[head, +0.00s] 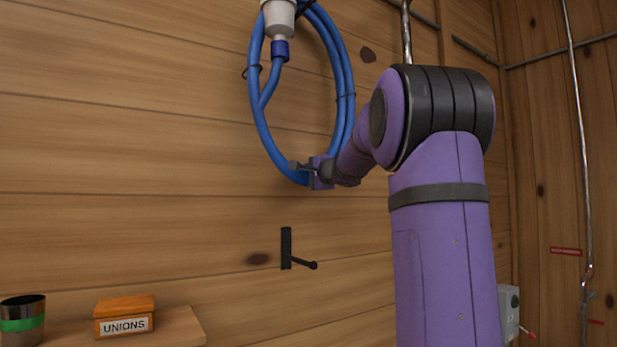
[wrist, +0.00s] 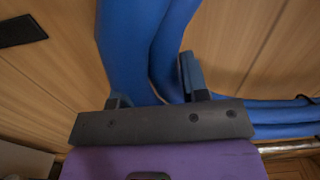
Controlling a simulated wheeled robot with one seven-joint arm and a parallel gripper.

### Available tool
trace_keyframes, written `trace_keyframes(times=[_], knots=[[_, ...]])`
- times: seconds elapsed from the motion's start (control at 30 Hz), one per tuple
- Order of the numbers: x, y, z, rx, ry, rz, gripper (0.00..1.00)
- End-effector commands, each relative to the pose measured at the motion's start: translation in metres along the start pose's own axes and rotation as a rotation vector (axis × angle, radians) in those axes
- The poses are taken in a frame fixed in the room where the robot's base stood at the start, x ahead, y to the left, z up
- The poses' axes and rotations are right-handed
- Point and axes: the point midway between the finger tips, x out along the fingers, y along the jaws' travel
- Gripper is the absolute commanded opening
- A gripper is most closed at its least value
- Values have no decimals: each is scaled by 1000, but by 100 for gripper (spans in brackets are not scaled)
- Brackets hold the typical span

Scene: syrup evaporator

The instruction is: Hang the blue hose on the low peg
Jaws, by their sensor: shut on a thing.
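The blue hose (head: 345,75) is a coil of several loops with a white and blue end fitting (head: 280,18) at the top of the head view. My gripper (head: 302,168) is at the bottom of the coil, shut on the blue hose. In the wrist view the hose (wrist: 145,40) runs up from between the fingers of my gripper (wrist: 155,90).
A wooden shelf (head: 185,328) at lower left holds an orange box labelled UNIONS (head: 125,316) and a green-banded cup (head: 22,318). A grey box (head: 508,312) and a thin pipe (head: 580,130) are at right. The wall around the peg is clear.

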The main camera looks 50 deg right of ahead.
Motion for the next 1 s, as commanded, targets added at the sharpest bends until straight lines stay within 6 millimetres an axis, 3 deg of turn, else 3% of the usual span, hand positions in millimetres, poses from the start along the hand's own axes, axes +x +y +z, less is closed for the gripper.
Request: trace_keyframes(times=[1.0], knots=[[-53,-2,1,0,0,-4,0]])
